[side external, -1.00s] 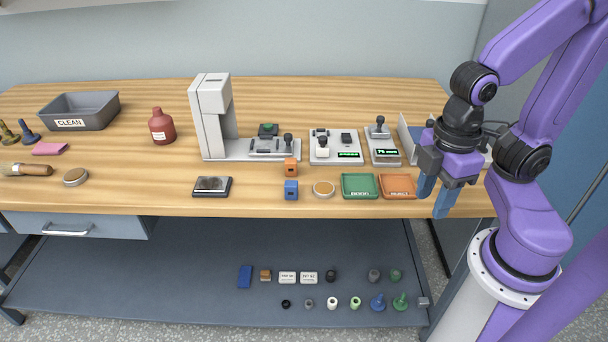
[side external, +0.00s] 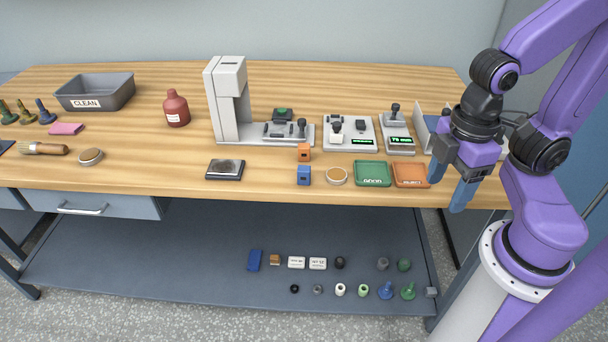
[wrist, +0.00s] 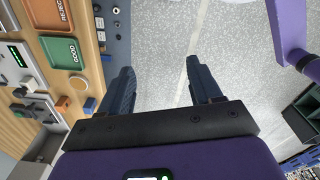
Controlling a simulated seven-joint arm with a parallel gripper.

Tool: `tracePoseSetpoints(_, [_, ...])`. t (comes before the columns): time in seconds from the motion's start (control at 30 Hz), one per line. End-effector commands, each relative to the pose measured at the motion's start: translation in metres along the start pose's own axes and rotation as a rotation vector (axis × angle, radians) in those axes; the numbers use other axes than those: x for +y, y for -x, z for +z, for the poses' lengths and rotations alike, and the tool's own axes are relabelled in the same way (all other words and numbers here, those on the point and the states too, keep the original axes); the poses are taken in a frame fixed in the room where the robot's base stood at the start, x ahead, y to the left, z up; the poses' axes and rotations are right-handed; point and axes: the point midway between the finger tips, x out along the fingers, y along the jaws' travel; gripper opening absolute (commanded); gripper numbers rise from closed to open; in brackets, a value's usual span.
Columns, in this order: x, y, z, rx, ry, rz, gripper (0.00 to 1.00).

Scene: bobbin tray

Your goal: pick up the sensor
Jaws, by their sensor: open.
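No object is plainly labelled as the sensor, so I cannot tell for sure which it is. Two small cubes with dark round marks on their faces stand near the front of the bench: an orange cube (side external: 304,152) and a blue cube (side external: 304,176) in front of it. The orange cube also shows at the left of the wrist view (wrist: 62,104). My gripper (side external: 449,190) is open and empty, pointing down at the bench's front right edge, right of the cubes and apart from them. In the wrist view, floor shows between its fingers (wrist: 162,84).
A green GOOD tray (side external: 373,184) and an orange REJECT tray (side external: 411,185) lie between the cubes and my gripper. Behind stand a tall grey device (side external: 226,100) and units with displays (side external: 365,142). A lower shelf (side external: 160,255) holds several small parts.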

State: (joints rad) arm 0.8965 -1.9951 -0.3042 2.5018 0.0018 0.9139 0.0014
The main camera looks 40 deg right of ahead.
Motion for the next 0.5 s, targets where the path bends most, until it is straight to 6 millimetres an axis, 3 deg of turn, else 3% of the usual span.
tracePoseSetpoints(0.17, [0.01,0.003,-0.015,-0.002,-0.091,0.001,0.64])
tracePoseSetpoints(0.5, [0.068,0.015,-0.085,-0.008,-0.565,0.008,0.64])
